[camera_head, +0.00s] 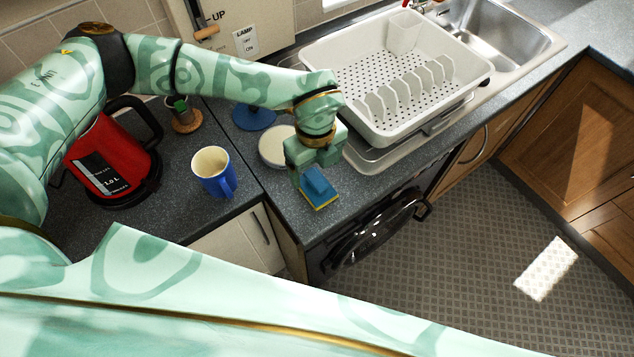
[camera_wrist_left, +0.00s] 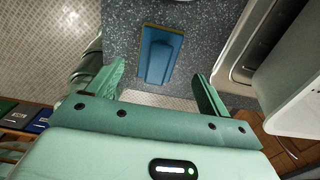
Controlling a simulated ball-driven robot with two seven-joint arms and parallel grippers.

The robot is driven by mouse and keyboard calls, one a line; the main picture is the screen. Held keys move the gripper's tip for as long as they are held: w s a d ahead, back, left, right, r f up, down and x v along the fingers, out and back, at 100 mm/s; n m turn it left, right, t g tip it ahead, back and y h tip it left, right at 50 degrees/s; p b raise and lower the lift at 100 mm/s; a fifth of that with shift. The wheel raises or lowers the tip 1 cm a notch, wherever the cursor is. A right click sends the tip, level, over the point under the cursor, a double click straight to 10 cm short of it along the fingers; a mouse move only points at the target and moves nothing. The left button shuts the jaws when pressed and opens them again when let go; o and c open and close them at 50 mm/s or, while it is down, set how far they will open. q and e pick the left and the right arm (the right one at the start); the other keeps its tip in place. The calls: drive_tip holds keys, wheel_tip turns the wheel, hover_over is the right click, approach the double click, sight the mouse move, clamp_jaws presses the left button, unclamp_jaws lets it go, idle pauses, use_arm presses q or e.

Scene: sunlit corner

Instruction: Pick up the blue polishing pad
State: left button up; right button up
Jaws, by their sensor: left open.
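The blue polishing pad (camera_head: 322,196) is a flat block with a yellow edge and a raised blue handle. It lies on the grey speckled counter near its front edge. In the left wrist view the pad (camera_wrist_left: 160,57) lies ahead of the fingers, roughly midway between their lines. My left gripper (camera_head: 314,172) is just above the pad and hides part of it in the head view. In the left wrist view my left gripper (camera_wrist_left: 158,72) has its fingers wide apart with nothing between them. My right gripper is not in view.
A white dish rack (camera_head: 375,52) stands behind the pad to the right, beside a steel sink (camera_head: 500,35). A pale round dish (camera_head: 277,147), a blue mug (camera_head: 222,184) and a red kettle (camera_head: 108,160) stand to the left. The counter drops off in front, above a dark appliance door (camera_head: 375,228).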

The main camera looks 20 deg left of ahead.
sight(316, 179)
use_arm(q)
drive_tip(key=shift+s+f, duration=0.15)
drive_tip(key=shift+f, duration=0.35)
drive_tip(key=shift+s+f, duration=0.15)
drive_tip(key=shift+f, duration=0.35)
wheel_tip(316, 179, down, 3)
drive_tip(key=shift+w+r, duration=0.1)
drive_tip(key=shift+r, duration=0.05)
drive_tip(key=shift+f, duration=0.25)
drive_tip(key=shift+c, duration=1.2)
drive_tip(key=c, duration=0.8)
drive_tip(key=shift+c, duration=0.2)
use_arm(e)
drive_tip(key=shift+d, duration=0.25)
